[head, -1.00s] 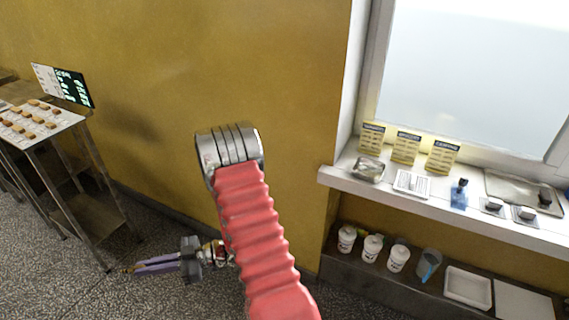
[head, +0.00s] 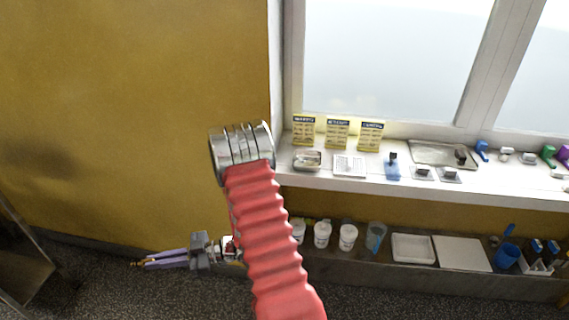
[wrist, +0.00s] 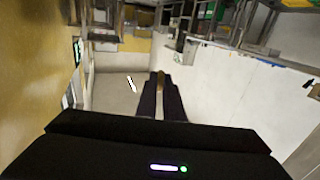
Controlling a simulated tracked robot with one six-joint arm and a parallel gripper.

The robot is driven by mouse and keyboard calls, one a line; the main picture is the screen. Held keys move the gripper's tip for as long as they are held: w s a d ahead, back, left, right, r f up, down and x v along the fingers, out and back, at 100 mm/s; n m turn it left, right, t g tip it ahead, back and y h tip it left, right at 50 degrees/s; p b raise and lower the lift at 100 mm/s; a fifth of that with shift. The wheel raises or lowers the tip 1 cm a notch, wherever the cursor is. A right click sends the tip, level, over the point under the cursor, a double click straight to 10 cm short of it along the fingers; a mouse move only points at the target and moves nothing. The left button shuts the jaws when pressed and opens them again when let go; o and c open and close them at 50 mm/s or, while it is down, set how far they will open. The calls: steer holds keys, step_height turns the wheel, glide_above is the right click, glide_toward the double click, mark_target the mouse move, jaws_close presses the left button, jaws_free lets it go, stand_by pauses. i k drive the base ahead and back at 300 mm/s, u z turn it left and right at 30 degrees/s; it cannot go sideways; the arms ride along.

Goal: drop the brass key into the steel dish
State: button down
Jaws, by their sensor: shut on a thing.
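My gripper (head: 147,262) is low at the left of the head view, pointing left, above the speckled floor and away from the window sill. Its long purplish fingers are shut on the brass key (wrist: 160,78), which shows as a thin brass strip between the fingertips in the wrist view. In the head view only a small brass bit shows at the tips. A small shiny metal dish, which looks like the steel dish (head: 307,161), stands at the left end of the white sill, well to the right of and higher in the picture than my gripper.
Yellow cards (head: 337,134) stand behind the dish. A white gridded tray (head: 348,166), a blue bottle (head: 392,170) and a flat metal tray (head: 430,150) are further right on the sill (head: 400,185). White tubs (head: 347,237) fill a lower shelf. The yellow wall (head: 120,110) is bare.

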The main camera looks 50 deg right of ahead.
mark_target(301, 162)
steer(key=z, duration=0.95)
steer(key=k, duration=0.6)
steer(key=u, duration=0.1)
steer(key=i, duration=0.6)
steer(key=z, duration=0.05)
